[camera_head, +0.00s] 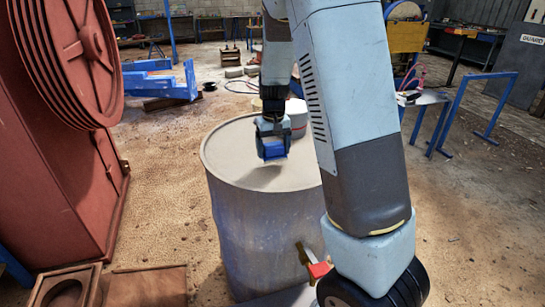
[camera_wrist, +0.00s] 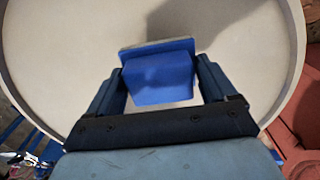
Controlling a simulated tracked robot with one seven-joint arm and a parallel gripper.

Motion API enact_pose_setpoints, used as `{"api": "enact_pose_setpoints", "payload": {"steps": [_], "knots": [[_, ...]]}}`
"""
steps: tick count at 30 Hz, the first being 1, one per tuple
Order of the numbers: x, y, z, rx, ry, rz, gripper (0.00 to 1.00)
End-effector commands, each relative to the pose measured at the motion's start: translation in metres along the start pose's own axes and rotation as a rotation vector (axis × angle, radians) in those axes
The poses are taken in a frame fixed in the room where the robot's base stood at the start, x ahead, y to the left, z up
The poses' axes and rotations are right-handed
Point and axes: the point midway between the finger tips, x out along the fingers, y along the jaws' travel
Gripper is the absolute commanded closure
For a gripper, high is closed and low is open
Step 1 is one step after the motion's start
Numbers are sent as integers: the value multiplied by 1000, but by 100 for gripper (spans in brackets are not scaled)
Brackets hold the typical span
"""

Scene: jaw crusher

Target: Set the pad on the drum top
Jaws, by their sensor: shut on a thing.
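The blue pad (camera_wrist: 158,75) is held between the two fingers of my gripper (camera_wrist: 158,88) in the wrist view. A thin grey strip shows along its far edge. In the head view, the pad (camera_head: 272,150) hangs under my gripper (camera_head: 271,138), above the drum top. A shadow lies on the top below it, and the pad looks a little above the surface. The drum (camera_head: 240,225) is a worn grey-blue upright barrel. Its pale, round drum top (camera_head: 228,155) is bare where visible; its right part is hidden behind my arm. The rim (camera_wrist: 296,50) also shows in the wrist view.
A large red machine with a grooved wheel (camera_head: 75,60) stands at the left. A white and red round container (camera_head: 297,115) is partly hidden behind my gripper. A tap with a red handle (camera_head: 318,270) is at the drum's lower front. Blue rails (camera_head: 470,110) stand at the right.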

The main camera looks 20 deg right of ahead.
Motion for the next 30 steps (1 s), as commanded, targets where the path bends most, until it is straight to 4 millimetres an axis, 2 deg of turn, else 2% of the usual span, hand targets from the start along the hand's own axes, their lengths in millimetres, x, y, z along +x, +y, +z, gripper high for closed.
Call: {"api": "enact_pose_setpoints", "payload": {"steps": [5,9,12,22,23,27,30], "knots": [[10,1,-6,1,-3,1,40],[30,1,-5,1,-4,0,40],[37,1,-5,1,-1,0,40],[39,1,-5,1,-1,0,40],[39,1,-5,0,-1,0,13],[39,1,-5,1,-1,0,0],[39,1,-5,1,-1,0,0]]}}
